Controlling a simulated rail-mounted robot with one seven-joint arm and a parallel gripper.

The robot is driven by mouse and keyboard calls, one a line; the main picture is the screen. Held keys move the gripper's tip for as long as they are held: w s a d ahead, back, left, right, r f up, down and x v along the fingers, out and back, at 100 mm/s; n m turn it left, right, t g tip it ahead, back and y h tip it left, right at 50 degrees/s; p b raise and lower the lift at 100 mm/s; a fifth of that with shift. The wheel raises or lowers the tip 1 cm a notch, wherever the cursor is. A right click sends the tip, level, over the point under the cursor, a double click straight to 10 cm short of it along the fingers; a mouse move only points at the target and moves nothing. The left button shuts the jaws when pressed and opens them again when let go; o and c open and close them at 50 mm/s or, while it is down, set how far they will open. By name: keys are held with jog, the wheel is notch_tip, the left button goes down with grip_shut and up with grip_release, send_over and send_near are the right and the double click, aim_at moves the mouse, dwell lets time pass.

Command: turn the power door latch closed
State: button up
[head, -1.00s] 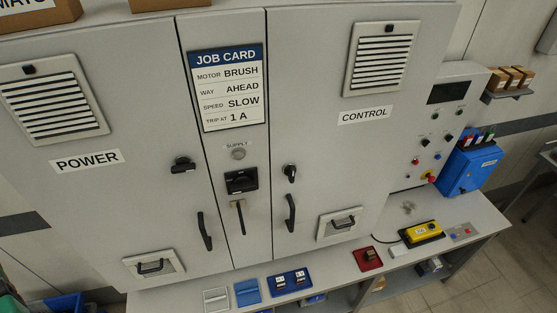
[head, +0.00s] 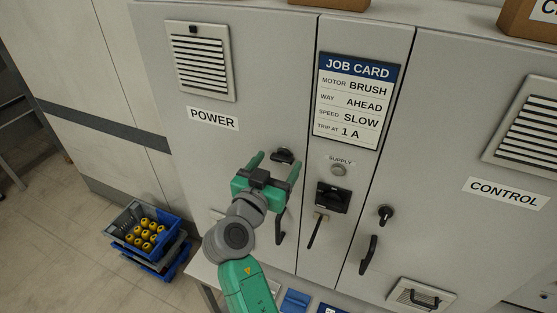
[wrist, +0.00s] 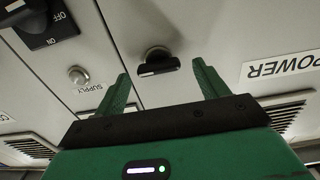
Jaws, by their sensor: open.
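The power door latch (head: 283,155) is a small black turn handle on the grey POWER door (head: 165,60), below and right of the POWER label (head: 212,119). Its handle lies roughly sideways. The wrist view also shows the latch (wrist: 158,65), straight ahead and between my fingertips in the picture. My gripper (head: 276,166) is green, open and empty, in front of the latch; its fingers (wrist: 160,72) point at the door, one to each side of the latch. I see no contact. The gripper and arm hide part of the door's lower area.
Right of the latch are the supply switch (head: 332,197), the control door latch (head: 386,214) and its pull handle (head: 368,254). The POWER door's black pull handle (head: 280,225) is just below my gripper. Blue crates (head: 150,238) stand on the floor at left.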

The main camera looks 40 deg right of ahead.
jog(key=shift+w+d, duration=0.15)
jog(key=shift+d, duration=0.2)
jog(key=c, duration=1)
